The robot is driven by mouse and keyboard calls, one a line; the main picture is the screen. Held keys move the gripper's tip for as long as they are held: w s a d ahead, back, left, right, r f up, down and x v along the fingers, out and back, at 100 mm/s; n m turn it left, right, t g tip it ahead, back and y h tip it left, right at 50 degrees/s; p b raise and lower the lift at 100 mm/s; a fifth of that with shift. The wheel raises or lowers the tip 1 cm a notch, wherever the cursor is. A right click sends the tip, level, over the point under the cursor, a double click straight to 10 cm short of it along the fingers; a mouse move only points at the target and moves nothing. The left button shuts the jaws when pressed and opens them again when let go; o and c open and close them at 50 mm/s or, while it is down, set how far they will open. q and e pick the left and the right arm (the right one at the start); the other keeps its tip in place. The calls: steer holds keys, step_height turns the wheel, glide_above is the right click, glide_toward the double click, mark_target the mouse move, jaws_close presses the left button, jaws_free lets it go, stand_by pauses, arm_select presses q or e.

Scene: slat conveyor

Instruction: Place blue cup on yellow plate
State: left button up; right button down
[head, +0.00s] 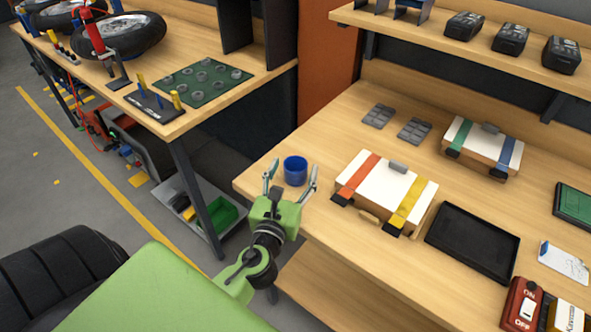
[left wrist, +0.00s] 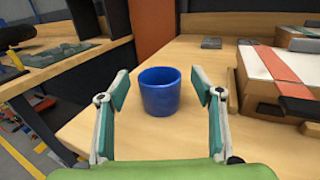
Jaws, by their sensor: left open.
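The blue cup (head: 295,171) stands upright near the left corner of the right-hand wooden workbench. My left gripper (head: 291,178) is open, with one finger on each side of the cup. In the left wrist view the cup (left wrist: 160,92) sits between and slightly beyond the open fingers (left wrist: 160,84), with a visible gap on both sides. It looks empty of any grip. No yellow plate shows in either view. My right gripper is not in view.
A white-topped wooden case (head: 377,175) with red and yellow straps stands just right of the cup. A black tray (head: 473,241) lies further right. Grey pads (head: 414,130) and another case (head: 482,146) are behind. The bench edge is close to the cup's left.

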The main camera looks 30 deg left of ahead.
arm_select(q)
steer(key=x, duration=0.2)
steer(key=shift+w+a, duration=0.2)
steer(key=shift+w, duration=0.15)
steer(key=c, duration=1.2)
steer(key=shift+s, duration=0.1)
